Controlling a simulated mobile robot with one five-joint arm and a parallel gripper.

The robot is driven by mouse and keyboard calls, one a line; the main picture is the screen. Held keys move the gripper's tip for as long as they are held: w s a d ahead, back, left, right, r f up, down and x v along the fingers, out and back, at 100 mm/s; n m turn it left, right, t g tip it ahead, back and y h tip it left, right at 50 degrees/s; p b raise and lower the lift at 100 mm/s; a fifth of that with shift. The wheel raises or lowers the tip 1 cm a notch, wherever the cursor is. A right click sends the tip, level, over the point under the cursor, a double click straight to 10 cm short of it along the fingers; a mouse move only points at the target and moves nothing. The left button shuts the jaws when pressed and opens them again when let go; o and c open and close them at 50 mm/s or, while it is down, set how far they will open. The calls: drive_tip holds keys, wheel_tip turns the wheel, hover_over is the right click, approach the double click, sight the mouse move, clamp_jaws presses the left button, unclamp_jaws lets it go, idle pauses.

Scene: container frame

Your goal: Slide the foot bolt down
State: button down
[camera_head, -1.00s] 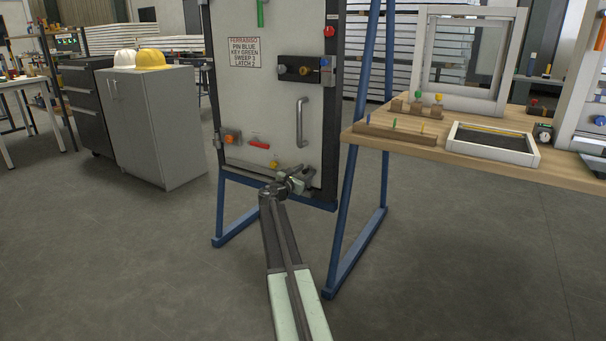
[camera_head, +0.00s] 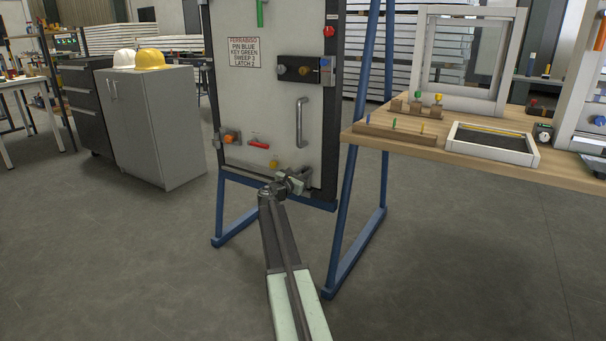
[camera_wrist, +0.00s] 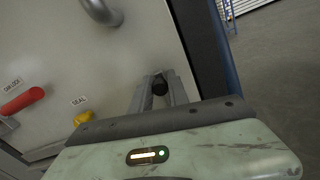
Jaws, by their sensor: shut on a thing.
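The foot bolt's dark knob (camera_wrist: 160,86) shows between my fingertips in the wrist view, near the lower right edge of the pale door panel. My gripper (camera_wrist: 163,88) is shut on it. In the head view my gripper (camera_head: 298,179) is at the door's lower right corner and hides most of the bolt. How far down the bolt sits cannot be told.
A grey pull handle (camera_head: 301,121) is above my gripper. A red cam lock lever (camera_head: 258,145) and a yellow seal knob (camera_head: 273,164) are to its left. A blue stand (camera_head: 345,230) carries the door. A wooden bench (camera_head: 440,155) is at right.

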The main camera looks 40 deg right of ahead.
drive_tip(key=shift+s+d, duration=0.15)
drive_tip(key=shift+s, duration=0.1)
idle(0.5)
wheel_tip(320, 180, down, 3)
drive_tip(key=b, duration=0.3)
drive_tip(key=shift+s, duration=0.1)
drive_tip(key=c, duration=1.3)
unclamp_jaws()
drive_tip(key=shift+f, duration=0.1)
drive_tip(key=shift+o, duration=0.2)
drive_tip(key=shift+w, duration=0.2)
drive_tip(key=v, duration=0.8)
